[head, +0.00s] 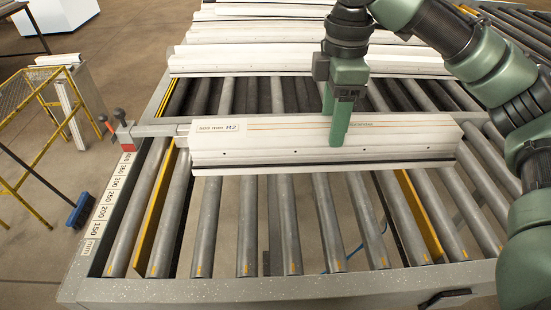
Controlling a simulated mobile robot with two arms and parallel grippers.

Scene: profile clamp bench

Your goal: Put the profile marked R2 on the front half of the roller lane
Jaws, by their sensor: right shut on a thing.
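The profile marked R2 (255,152) is a long white bar with an orange stripe and a label at its left end. It lies across the roller lane (209,225) about mid-length, left to right. My right gripper (337,135) comes down from above and is shut on the profile right of its middle. The gripper hides part of the bar there. The profile appears at or just above the rollers; I cannot tell whether it touches them. The front half of the lane is bare rollers between yellow strips. My left gripper is not in view.
A grey stop with a red block (125,135) sits at the lane's left edge beside a millimetre scale (104,205). Several white profiles (260,60) lie behind. A yellow rail frame (30,110) and a blue broom (80,209) stand on the floor at left.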

